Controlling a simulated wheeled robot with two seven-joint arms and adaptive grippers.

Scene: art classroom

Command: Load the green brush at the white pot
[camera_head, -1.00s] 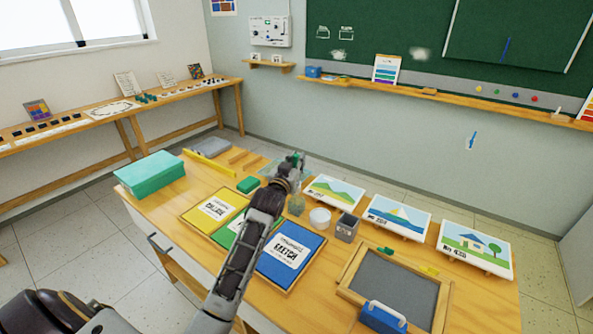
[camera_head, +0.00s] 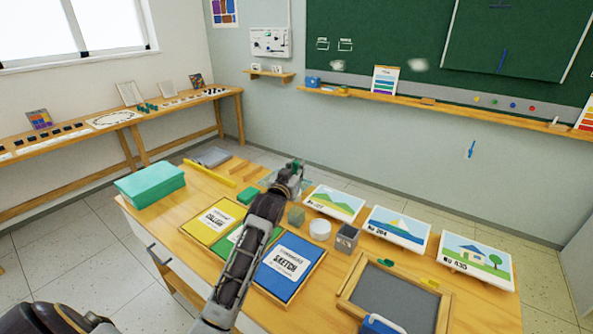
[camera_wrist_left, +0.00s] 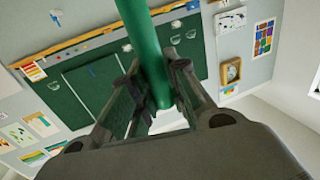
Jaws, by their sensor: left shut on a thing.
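My left gripper (camera_head: 289,180) is over the far part of the wooden table, beyond the pots. It is shut on the green brush (camera_wrist_left: 148,50), whose thick green handle runs between the fingers in the left wrist view. In the head view only a small green bit of it shows at the gripper; the bristles cannot be made out. The white pot (camera_head: 320,231) stands on the table, nearer and to the right of the gripper, apart from it. My right gripper is not in view.
A greenish pot (camera_head: 296,215) and a grey pot (camera_head: 347,240) flank the white pot. Picture cards (camera_head: 335,203) stand behind. A blue sketch board (camera_head: 287,268) lies in front, partly behind my arm. A framed slate (camera_head: 395,297) lies at the right, a teal box (camera_head: 150,183) at the left.

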